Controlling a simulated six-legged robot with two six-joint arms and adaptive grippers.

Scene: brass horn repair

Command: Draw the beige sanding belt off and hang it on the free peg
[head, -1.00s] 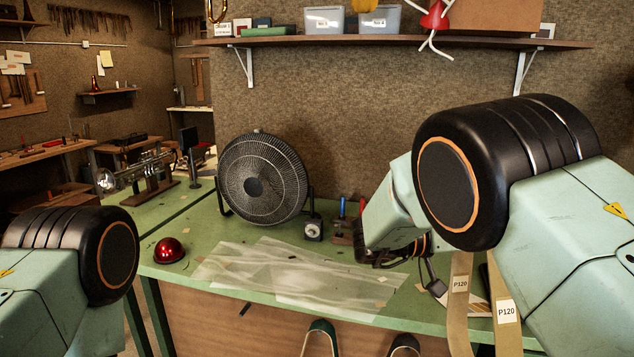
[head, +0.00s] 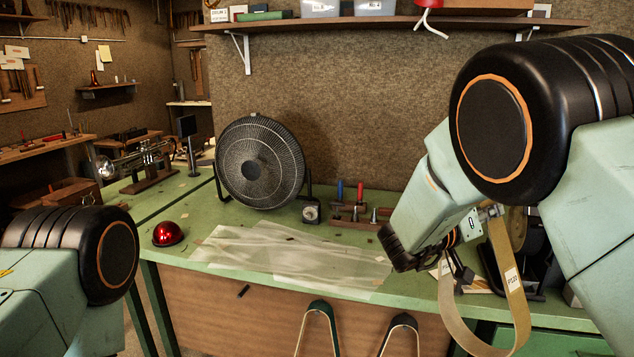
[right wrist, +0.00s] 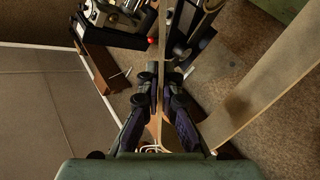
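The beige sanding belt (head: 512,290) with a white P120 label hangs as a long loop below my right gripper (head: 458,268). In the right wrist view, the fingers (right wrist: 160,95) are shut on one strand of the belt (right wrist: 167,45), seen edge-on; another strand (right wrist: 265,85) runs wide on the right. In the head view, the belt's upper end is near a brown wheel (head: 517,228); whether they touch is unclear. A short dark bare peg (head: 243,291) sticks out of the wooden bench front.
Two dark-topped loops (head: 320,308) (head: 403,321) hang on the bench front, right of the bare peg. On the green bench (head: 205,213) are a fan (head: 260,160), a red dome (head: 167,233), a translucent sheet (head: 290,255) and small tools. A shelf (head: 380,24) crosses above.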

